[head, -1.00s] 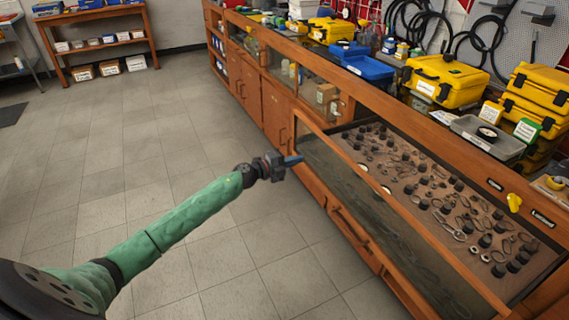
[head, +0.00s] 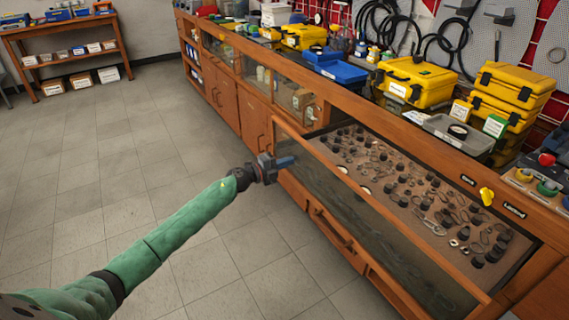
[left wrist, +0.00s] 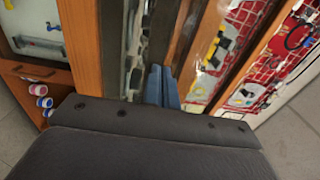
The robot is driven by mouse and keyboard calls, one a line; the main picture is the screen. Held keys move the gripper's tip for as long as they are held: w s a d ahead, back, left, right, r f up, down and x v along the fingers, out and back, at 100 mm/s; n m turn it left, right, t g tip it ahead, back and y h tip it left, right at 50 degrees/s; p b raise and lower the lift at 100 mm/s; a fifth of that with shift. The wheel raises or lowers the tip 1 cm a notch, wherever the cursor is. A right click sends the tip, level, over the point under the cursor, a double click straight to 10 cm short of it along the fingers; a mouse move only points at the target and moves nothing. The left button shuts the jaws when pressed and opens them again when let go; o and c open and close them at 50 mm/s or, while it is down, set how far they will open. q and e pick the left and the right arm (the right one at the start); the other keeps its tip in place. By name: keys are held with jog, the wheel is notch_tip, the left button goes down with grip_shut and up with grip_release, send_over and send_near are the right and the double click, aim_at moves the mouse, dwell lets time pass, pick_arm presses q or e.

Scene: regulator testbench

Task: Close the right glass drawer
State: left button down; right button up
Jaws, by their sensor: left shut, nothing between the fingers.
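The right glass drawer (head: 385,254) is pulled out from the long wooden bench, with its glass front in a wooden frame. Inside it a brown board (head: 420,205) holds several dark knobs, rings and small metal parts. My left gripper (head: 287,161) is shut and empty at the far left end of the drawer front, by its upper corner. I cannot tell whether the fingertips touch the frame or glass. In the left wrist view the blue fingers (left wrist: 162,86) show close to wooden edges and glass. My right gripper is not in view.
Yellow cases (head: 415,82), a blue tray (head: 355,70) and a grey bin (head: 458,133) stand on the bench top. The tiled floor (head: 120,165) at left is clear.

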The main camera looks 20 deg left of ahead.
pick_arm(q)
jog(key=p+x, duration=0.1)
jog(key=x, duration=1.1)
jog(key=shift+r, duration=0.1)
jog(key=b+x, duration=0.3)
jog(key=x, duration=1)
jog(key=shift+w+d, duration=0.4)
jog(key=shift+r, duration=0.15)
jog(key=shift+w+r, duration=0.1)
jog(key=shift+r, duration=0.1)
